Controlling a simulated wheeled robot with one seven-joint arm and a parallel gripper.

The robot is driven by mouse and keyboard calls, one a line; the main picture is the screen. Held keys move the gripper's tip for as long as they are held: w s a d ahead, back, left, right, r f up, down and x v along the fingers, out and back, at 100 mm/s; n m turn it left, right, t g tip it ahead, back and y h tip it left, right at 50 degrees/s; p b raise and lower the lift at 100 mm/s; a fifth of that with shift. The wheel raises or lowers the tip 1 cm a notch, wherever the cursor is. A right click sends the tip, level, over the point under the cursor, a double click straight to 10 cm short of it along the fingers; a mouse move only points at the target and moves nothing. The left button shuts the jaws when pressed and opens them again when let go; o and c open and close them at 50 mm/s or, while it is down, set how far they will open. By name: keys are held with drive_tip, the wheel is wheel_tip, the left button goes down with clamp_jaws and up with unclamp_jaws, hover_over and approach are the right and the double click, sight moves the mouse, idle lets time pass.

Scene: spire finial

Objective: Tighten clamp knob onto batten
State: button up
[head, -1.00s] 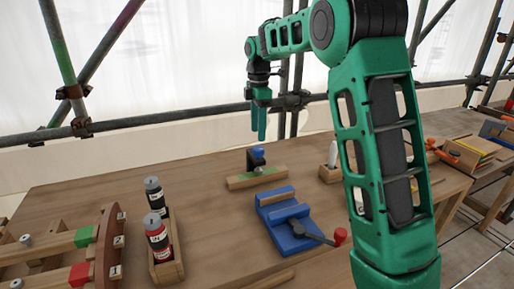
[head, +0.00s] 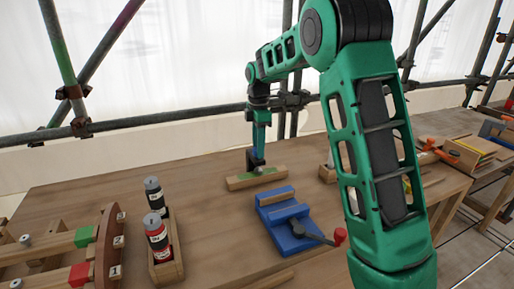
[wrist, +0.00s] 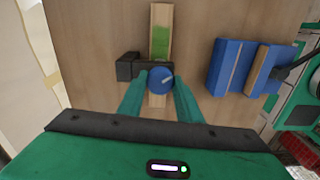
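The wooden batten (head: 240,183) with a green patch lies on the bench; it also shows in the wrist view (wrist: 161,14). A dark clamp (wrist: 128,67) sits across the batten, with a round blue knob (wrist: 159,81) on top, marked by a pale line. My gripper (wrist: 160,86) is over the clamp, its two green fingers on either side of the knob. The fingers look apart, with little space beside the knob; contact cannot be made out. In the head view, my gripper (head: 257,148) points straight down and hides most of the clamp and knob.
A blue vise (head: 288,222) with a red-ended handle stands right and in front of the batten. A wooden tray (head: 168,266) with two bottles is at the left. A small wooden holder (head: 327,174) stands right of the batten. Bench between tray and vise is clear.

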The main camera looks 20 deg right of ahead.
drive_tip(key=shift+w+m, duration=0.1)
drive_tip(key=shift+m, duration=0.2)
drive_tip(key=m, duration=0.4)
drive_tip(key=shift+d+r+m, duration=0.1)
drive_tip(key=shift+m, duration=0.2)
drive_tip(key=m, duration=0.4)
drive_tip(key=shift+w+m, duration=0.1)
drive_tip(key=shift+m, duration=0.2)
drive_tip(key=m, duration=1.9)
drive_tip(key=shift+m, duration=0.4)
drive_tip(key=m, duration=0.4)
drive_tip(key=shift+a+r+m, duration=0.1)
drive_tip(key=shift+a+m, duration=0.1)
drive_tip(key=shift+m, duration=0.1)
drive_tip(key=m, duration=0.4)
drive_tip(key=shift+m, duration=0.4)
